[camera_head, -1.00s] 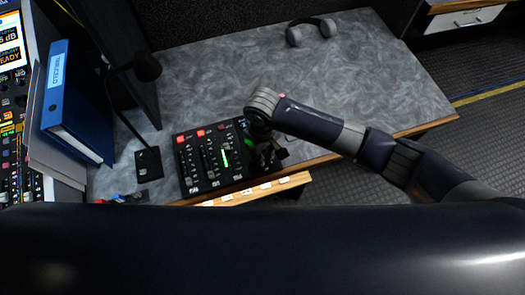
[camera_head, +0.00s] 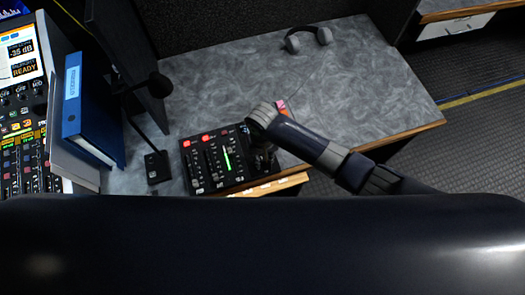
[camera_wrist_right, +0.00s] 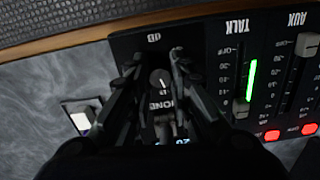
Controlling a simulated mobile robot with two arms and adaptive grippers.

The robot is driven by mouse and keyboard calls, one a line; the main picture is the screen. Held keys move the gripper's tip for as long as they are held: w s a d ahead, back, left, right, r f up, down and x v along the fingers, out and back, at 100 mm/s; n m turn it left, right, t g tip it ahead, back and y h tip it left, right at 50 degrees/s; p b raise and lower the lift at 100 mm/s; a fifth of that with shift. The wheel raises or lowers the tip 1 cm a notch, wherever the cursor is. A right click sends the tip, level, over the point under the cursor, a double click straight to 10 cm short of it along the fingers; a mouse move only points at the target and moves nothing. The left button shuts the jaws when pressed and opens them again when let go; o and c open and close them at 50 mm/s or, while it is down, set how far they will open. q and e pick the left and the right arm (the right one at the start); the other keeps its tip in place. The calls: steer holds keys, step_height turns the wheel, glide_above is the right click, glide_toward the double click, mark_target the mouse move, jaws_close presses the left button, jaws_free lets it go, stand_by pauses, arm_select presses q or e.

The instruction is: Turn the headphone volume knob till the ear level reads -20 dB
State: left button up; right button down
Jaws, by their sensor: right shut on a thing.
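The headphone knob (camera_wrist_right: 162,84) is a small dark round knob with a white pointer line, in the right wrist view. My right gripper (camera_wrist_right: 160,66) is shut on it, a finger at each side. In the head view the right gripper (camera_head: 262,162) is at the right end of the mixer panel (camera_head: 216,184), mostly hidden under its wrist. A screen (camera_head: 22,52) at the upper left reads -35 dB, with READY below; its small labels are unreadable. My left gripper is not in view.
The panel's faders and a lit green meter (camera_wrist_right: 250,80) are close beside the right gripper. A gooseneck microphone (camera_head: 158,82) and blue binder (camera_head: 92,112) stand left of the panel. Headphones (camera_head: 308,37) lie at the back of the desk (camera_head: 370,75), which has clear room.

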steer(key=shift+m+p, duration=1.3)
steer(key=shift+m, duration=0.3)
steer(key=c, duration=1.4)
jaws_free()
step_height(320, 180, up, 12)
steer(key=shift+r, duration=0.1)
